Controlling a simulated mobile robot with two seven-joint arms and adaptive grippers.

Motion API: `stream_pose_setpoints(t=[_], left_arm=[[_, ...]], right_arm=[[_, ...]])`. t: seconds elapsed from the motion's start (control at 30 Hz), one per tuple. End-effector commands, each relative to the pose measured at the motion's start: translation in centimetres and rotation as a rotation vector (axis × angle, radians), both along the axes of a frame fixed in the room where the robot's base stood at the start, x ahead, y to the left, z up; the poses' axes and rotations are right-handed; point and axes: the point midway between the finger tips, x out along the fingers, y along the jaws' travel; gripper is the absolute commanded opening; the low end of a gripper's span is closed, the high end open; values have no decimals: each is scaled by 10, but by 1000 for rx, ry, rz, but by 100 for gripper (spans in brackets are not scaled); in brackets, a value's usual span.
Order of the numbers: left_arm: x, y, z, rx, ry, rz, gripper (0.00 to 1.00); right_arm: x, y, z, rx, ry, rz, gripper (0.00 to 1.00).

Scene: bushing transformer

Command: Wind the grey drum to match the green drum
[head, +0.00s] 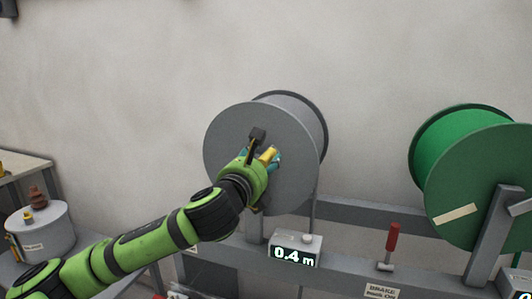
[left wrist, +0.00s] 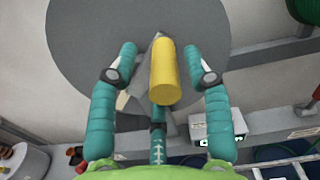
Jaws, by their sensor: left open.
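The grey drum (head: 227,137) stands upright on the frame, and its round face fills the upper part of the left wrist view (left wrist: 90,35). A yellow crank handle (head: 268,154) sticks out in front of this face. My left gripper (head: 270,162) is at the handle, partly hiding it. In the left wrist view the teal fingers are apart, one on each side of the yellow handle (left wrist: 164,78), with visible gaps. The green drum (head: 485,190) stands at the right with a pale strip on its face. My right gripper is in neither view.
A counter box (head: 295,251) below the grey drum reads 0.4 m. A red-handled brake lever (head: 393,238) stands on the frame between the drums, above a brake label (head: 381,291). A grey round container (head: 42,232) is at the left. The wall behind is bare.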

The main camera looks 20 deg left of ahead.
Motion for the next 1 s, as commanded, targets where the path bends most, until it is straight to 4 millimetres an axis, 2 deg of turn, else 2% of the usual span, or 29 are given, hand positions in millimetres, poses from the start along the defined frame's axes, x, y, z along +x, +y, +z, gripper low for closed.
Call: stream_pose_setpoints(t=[0.2, 0.47, 0.6, 0.77, 0.93, 1.0], left_arm=[[17, -1, 0, -1, 1, 0, 50], [18, -1, -1, -1, 0, -1, 50], [18, -1, -1, -1, 0, -1, 0], [18, -1, 0, -1, -1, 0, 0], [18, -6, -2, 0, 1, -1, 0], [18, -6, -5, -1, -1, -1, 0]], right_arm=[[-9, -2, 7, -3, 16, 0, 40], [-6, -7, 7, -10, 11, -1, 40], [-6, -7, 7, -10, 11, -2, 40], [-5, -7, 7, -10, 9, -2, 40], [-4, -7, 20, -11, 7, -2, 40], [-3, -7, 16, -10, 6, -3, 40]])
